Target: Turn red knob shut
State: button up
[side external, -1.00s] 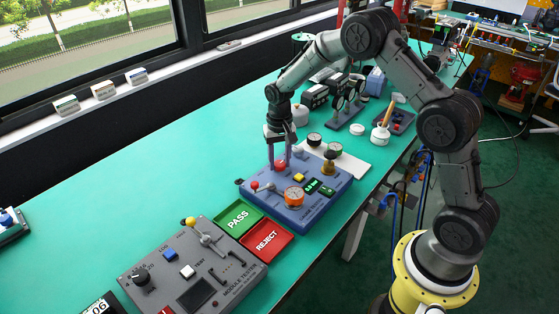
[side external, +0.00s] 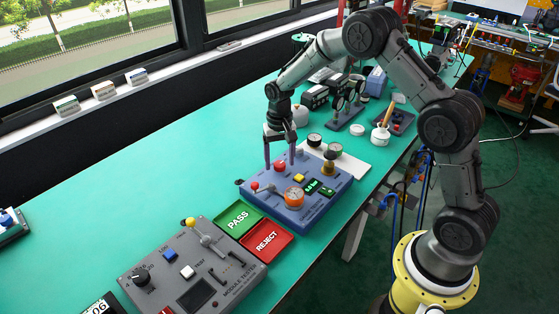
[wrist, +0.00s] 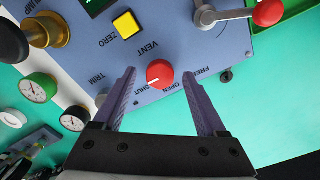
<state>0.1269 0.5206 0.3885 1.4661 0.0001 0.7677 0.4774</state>
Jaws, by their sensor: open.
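The red knob (wrist: 160,73) is round and sits on the blue panel (wrist: 205,82) near its edge. Its white mark points left and slightly down in the wrist view, toward the upside-down word SHUT; OPEN is printed beside it. My gripper (wrist: 160,78) is open, with one purple finger on each side of the knob and a clear gap to both. In the side external view the knob (side external: 280,165) shows between the spread fingers of my gripper (side external: 280,166), which point down at the panel.
A yellow button (wrist: 126,25), a brass fitting (wrist: 47,30) and gauges (wrist: 39,88) lie to the left.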

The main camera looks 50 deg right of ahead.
notch_tip(320, 180, up, 13)
jog(key=shift+r, duration=0.15)
dwell(0.4)
notch_tip(320, 180, up, 11)
jog(key=t, duration=0.2)
send_over(279, 164)
jog(key=s+a, duration=0.2)
jog(key=s, duration=0.2)
jog(key=s+a+r+n+t, duration=0.2)
jog(key=s+r, duration=0.4)
jog(key=s, duration=0.3)
jog(key=s+a+f+n, duration=0.1)
jog(key=s+f+n, duration=0.1)
jog(key=s, duration=0.7)
jog(key=s+a+f+n+t, duration=0.1)
jog(key=s+f+n, duration=0.2)
jog(key=s, duration=0.6)
notch_tip(279, 164, down, 2)
jog(key=shift+f+t, duration=0.15)
jog(key=shift+t, duration=0.15)
